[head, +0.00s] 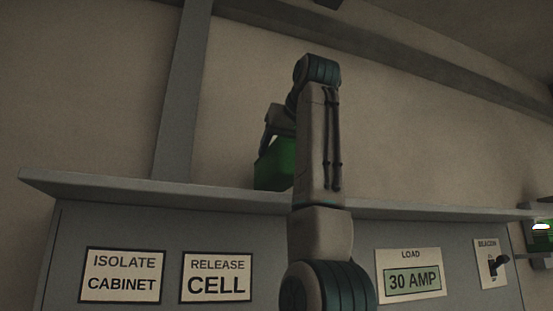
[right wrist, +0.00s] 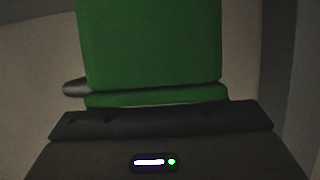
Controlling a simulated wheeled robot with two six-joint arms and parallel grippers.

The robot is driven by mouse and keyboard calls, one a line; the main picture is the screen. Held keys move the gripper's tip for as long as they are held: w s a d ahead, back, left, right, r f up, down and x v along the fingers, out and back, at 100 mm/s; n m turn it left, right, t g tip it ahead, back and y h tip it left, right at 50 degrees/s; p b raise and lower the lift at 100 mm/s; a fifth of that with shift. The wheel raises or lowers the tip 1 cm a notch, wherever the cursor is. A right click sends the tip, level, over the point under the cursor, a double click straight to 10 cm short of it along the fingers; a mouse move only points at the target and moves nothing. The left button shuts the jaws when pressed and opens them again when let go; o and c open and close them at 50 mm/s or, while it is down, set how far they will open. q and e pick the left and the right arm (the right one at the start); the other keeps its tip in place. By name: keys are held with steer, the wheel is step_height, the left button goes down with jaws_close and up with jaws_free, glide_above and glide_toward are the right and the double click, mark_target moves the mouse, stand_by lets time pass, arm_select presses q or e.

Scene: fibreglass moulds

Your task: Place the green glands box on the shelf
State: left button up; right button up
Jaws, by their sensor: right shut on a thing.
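The green glands box (head: 275,167) is in my right gripper (head: 277,137), just above or at the back of the grey ledge (head: 110,187) along the top of the panel. I cannot tell whether its bottom touches the ledge. My forearm hides the box's right side in the head view. In the right wrist view the green box (right wrist: 150,45) fills the upper middle, close against the dark gripper body. A grey fingertip shows at its left. My left gripper is not in view.
The grey panel below the ledge carries label plates (head: 122,275) and a beacon switch (head: 497,265). A grey post (head: 182,90) rises behind the ledge at left. A green thing with a bright white spot (head: 543,236) is cut off at the right edge.

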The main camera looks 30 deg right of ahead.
mark_target(276, 166)
steer(key=shift+w+a+r+p, duration=0.1)
steer(key=shift+w+a+p, duration=0.15)
steer(key=shift+a+p, duration=0.1)
steer(key=f, duration=0.3)
steer(key=shift+w, duration=0.2)
steer(key=shift+w+f, duration=0.2)
steer(key=shift+f, duration=0.3)
steer(key=shift+s, duration=0.35)
steer(key=o, duration=1.3)
steer(key=shift+f, duration=0.1)
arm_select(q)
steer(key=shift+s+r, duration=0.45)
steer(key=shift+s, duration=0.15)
arm_select(e)
steer(key=o, duration=0.4)
